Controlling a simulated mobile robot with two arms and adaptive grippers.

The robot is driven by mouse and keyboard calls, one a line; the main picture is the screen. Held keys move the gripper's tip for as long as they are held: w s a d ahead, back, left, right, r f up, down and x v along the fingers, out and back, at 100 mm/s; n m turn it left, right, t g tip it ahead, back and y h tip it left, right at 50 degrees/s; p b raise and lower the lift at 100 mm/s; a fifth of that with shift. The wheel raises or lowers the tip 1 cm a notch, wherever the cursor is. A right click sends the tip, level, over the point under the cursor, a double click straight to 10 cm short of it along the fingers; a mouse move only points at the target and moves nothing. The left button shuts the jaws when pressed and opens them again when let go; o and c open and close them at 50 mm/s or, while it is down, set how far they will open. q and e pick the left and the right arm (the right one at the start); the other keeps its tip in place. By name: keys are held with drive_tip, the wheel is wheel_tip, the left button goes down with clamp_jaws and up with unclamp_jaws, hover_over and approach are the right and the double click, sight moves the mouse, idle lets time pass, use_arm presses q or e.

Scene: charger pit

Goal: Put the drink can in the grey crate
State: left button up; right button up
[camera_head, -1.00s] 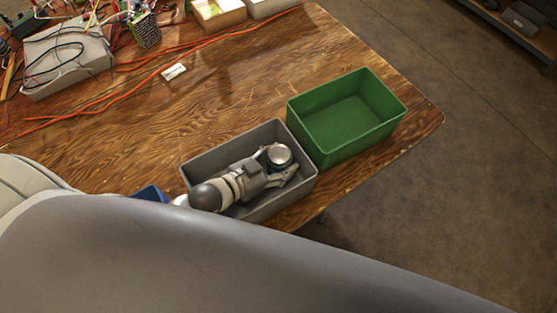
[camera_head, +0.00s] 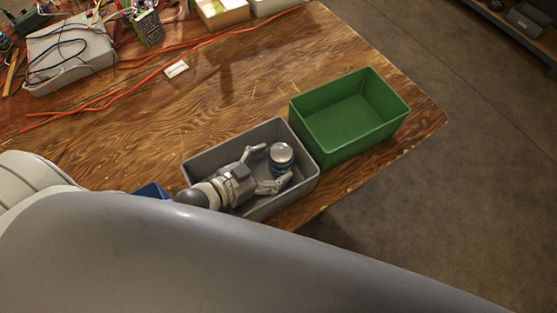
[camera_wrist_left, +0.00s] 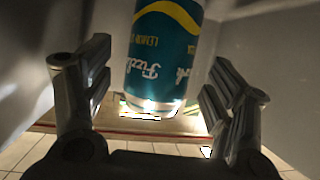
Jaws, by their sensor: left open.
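In the left wrist view the can (camera_wrist_left: 160,60) is teal with a yellow band and white and yellow lettering. My left gripper (camera_head: 267,165) reaches into the grey crate from the left. Its fingers are spread wide on either side of the can, with a visible gap in the wrist view (camera_wrist_left: 155,95). Whether the can rests on the crate's floor is hard to tell. My right gripper is not in view.
An empty green crate (camera_head: 371,135) stands to the right of the grey one, near the table's edge. Part of a blue crate (camera_head: 152,191) shows at the left. Orange cables, a small white label (camera_head: 176,69) and a cluttered grey tray (camera_head: 70,60) lie farther back. The middle wood is clear.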

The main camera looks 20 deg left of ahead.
use_arm(q)
drive_tip(key=shift+v, duration=2)
